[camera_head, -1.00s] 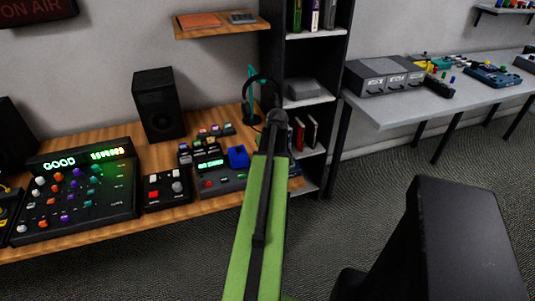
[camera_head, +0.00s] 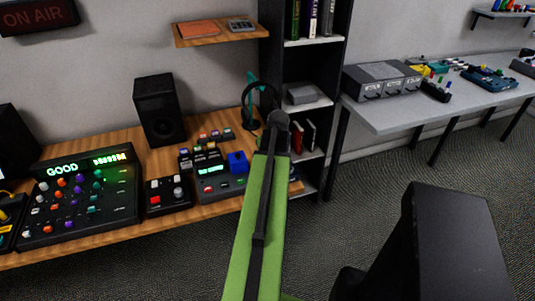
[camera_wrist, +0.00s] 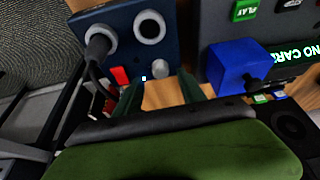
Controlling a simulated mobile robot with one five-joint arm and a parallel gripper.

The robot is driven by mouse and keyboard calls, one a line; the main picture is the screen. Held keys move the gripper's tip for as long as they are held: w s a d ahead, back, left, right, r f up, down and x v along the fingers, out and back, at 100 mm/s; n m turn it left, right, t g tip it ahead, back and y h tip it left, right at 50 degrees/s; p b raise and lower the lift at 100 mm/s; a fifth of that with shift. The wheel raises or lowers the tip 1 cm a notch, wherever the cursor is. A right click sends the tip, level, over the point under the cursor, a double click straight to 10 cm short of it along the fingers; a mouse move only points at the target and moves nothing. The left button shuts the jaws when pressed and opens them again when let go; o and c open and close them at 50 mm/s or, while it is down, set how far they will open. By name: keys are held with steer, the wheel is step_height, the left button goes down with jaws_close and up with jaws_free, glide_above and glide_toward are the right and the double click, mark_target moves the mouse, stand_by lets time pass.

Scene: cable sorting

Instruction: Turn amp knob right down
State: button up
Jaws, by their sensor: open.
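In the wrist view, a dark blue box (camera_wrist: 128,40), which looks like the amp, stands just beyond my gripper (camera_wrist: 160,78). Its face carries two round sockets with pale rings, a black cable plug (camera_wrist: 98,42) in the left one, a red switch (camera_wrist: 121,75) and a small grey knob (camera_wrist: 160,68). My green fingers are apart and empty, with the grey knob roughly between their tips in the picture. I cannot tell how far the tips are from it or where the knob points. In the head view my arm hides the gripper and most of this area.
A blue cube (camera_wrist: 238,65) sits close right of my fingers, by a device with a green "NO CARD" display (camera_wrist: 295,65). The wooden desk (camera_head: 110,232) holds a mixer (camera_head: 75,205), a small control box (camera_head: 167,196) and a speaker (camera_head: 158,110). A black shelf unit (camera_head: 334,60) stands behind.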

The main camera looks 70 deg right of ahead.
steer(key=p+v, duration=1.1)
steer(key=v, duration=0.2)
steer(key=shift+r, duration=0.4)
steer(key=shift+s, duration=0.1)
